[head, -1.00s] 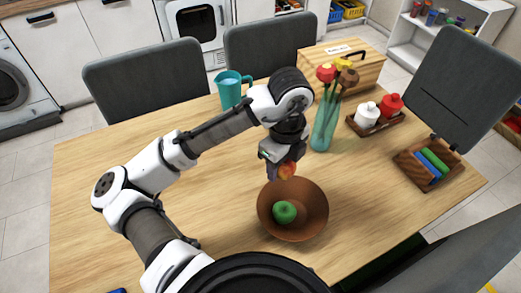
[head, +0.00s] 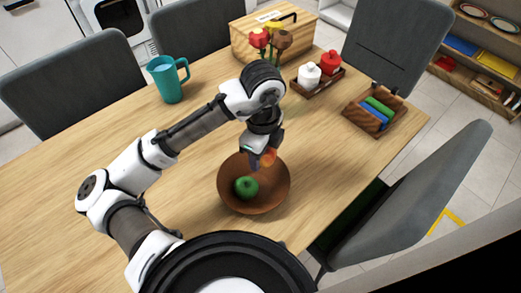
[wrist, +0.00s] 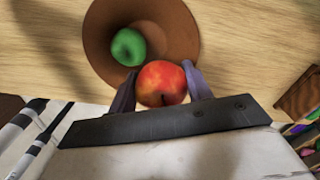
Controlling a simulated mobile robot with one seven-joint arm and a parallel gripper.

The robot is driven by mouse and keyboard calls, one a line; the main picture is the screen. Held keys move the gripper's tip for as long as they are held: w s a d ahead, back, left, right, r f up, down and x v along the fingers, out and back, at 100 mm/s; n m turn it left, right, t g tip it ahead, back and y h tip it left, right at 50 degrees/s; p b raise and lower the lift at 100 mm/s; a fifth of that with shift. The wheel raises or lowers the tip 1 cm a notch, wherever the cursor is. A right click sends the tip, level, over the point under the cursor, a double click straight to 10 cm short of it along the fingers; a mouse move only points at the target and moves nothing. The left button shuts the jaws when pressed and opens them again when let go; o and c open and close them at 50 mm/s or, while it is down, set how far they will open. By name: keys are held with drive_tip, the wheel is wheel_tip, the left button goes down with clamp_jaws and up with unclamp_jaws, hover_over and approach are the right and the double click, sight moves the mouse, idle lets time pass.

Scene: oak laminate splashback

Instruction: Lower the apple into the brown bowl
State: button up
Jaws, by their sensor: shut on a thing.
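A red-orange apple (wrist: 161,82) is held between the two fingers of my gripper (wrist: 160,88). In the head view the apple (head: 268,157) shows partly behind my gripper (head: 262,160), at the upper part of the brown bowl (head: 275,196). The bowl also shows in the wrist view (wrist: 183,30), beyond the apple and overlapped by it. I cannot tell exactly how high the apple is over the rim. A green apple-like fruit (head: 246,187) lies inside the bowl, left of the held apple; it also shows in the wrist view (wrist: 128,46).
A flower vase stands behind my gripper, mostly hidden. A tray with white and red pots (head: 318,80) and a wooden holder (head: 375,112) stand right. Grey chairs surround the table.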

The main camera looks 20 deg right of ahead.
idle(0.4)
drive_tip(key=shift+f+b, duration=2.1)
drive_tip(key=shift+f, duration=0.4)
drive_tip(key=o, duration=1.1)
wheel_tip(320, 180, up, 14)
drive_tip(key=shift+w+f, duration=0.1)
drive_tip(key=shift+p, duration=0.3)
